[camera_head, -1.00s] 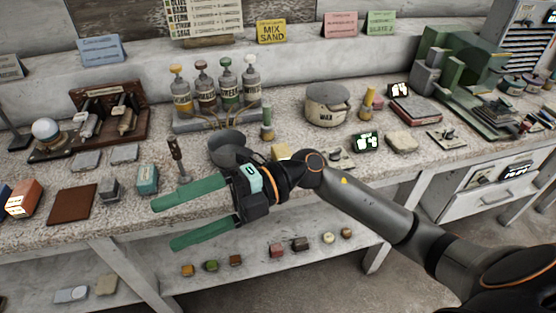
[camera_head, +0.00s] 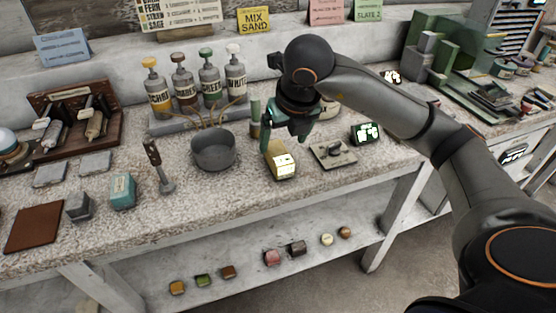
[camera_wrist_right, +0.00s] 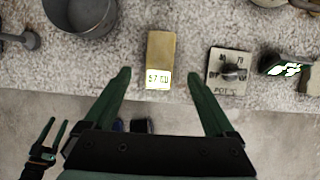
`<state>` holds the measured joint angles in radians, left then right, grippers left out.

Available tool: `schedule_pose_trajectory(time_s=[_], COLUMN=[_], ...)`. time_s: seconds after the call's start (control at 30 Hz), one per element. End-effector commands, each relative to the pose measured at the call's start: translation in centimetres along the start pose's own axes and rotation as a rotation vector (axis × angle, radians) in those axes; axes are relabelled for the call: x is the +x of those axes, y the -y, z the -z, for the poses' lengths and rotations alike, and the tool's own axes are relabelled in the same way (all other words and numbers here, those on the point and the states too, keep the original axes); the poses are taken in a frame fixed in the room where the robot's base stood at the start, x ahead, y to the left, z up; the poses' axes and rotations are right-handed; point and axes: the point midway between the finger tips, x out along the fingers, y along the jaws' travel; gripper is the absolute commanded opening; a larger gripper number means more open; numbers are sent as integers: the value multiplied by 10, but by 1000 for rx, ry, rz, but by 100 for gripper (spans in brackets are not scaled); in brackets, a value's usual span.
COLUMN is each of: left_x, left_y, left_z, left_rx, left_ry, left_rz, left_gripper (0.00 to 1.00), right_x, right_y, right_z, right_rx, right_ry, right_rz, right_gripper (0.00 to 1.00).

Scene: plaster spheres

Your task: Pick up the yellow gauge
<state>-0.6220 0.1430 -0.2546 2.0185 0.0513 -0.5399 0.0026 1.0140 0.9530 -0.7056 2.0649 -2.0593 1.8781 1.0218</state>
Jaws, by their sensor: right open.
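The yellow gauge (camera_head: 280,164) is a small box with a lit white display, standing near the front edge of the bench. In the wrist view, the gauge (camera_wrist_right: 160,55) shows its display reading about 57. My right gripper (camera_head: 284,136) points down above the gauge, with its green fingers apart and empty. In the wrist view, the right gripper's fingertips (camera_wrist_right: 159,75) lie left and right of the gauge, with clear gaps and no contact visible. My left gripper (camera_wrist_right: 54,127) shows small at the lower left of the wrist view, its fingers apart and apparently empty.
A grey pot (camera_head: 213,150) stands left of the gauge. A knob plate (camera_head: 333,153) lies to its right, with a green-lit display box (camera_head: 366,132) beyond. Pump bottles (camera_head: 210,82) stand behind. The bench strip in front of the gauge is clear.

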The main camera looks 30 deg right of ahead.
Motion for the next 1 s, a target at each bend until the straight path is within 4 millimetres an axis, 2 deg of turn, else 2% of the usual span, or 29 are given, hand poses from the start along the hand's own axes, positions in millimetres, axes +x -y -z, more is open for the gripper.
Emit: schedule_pose_trajectory(time_s=[0.1, 0.27, 0.53, 0.67, 0.87, 1.0], left_x=[0, -2, -1, -1, -1, 0], left_y=[0, -1, 0, 1, 1, 2], left_z=[-4, -9, -10, -9, -8, -6], left_rx=[-1, -3, -3, -3, -2, -2], left_ry=[4, 13, 11, 9, 7, 5], left_rz=[0, -1, 2, 3, 3, 4], left_gripper=[62, 62, 62, 62, 62, 62], right_x=[16, 26, 65, 72, 72, 72], right_y=[0, 0, 0, 0, 0, 0], right_z=[0, 0, -2, -2, -2, -2], right_rx=[1, -1, -1, -1, -1, -1], right_ry=[-3, -1, -2, -2, 0, 0], right_rz=[-1, -1, -2, -2, -3, -3], right_gripper=[90, 90, 90, 90, 90, 74])
